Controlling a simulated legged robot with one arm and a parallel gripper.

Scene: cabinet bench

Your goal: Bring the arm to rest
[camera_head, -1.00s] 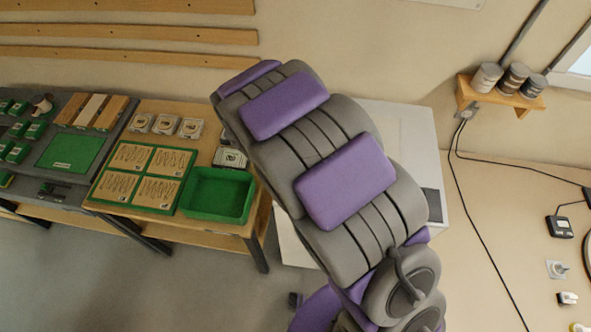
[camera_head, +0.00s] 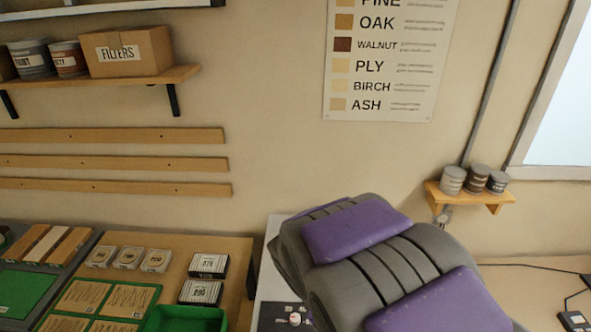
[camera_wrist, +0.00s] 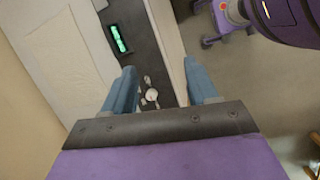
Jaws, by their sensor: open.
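My gripper (camera_wrist: 160,92) shows in the wrist view as two blue-grey fingers, spread apart with nothing between them. Beyond the fingers is a white machine or cabinet (camera_wrist: 65,60) with a dark panel (camera_wrist: 140,50), a lit green display (camera_wrist: 119,39) and a few light knobs. I cannot tell how far the fingers are from that panel. In the head view my grey and purple arm (camera_head: 385,262) fills the lower right of centre; the gripper itself is out of that view.
In the head view a wooden bench (camera_head: 228,252) at lower left carries a green tray (camera_head: 185,318), small boxes (camera_head: 208,265) and boards. A shelf (camera_head: 150,78) with cans and a FILTERS box is above. A small can shelf (camera_head: 470,198) is at right. Grey floor shows in the wrist view (camera_wrist: 235,85).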

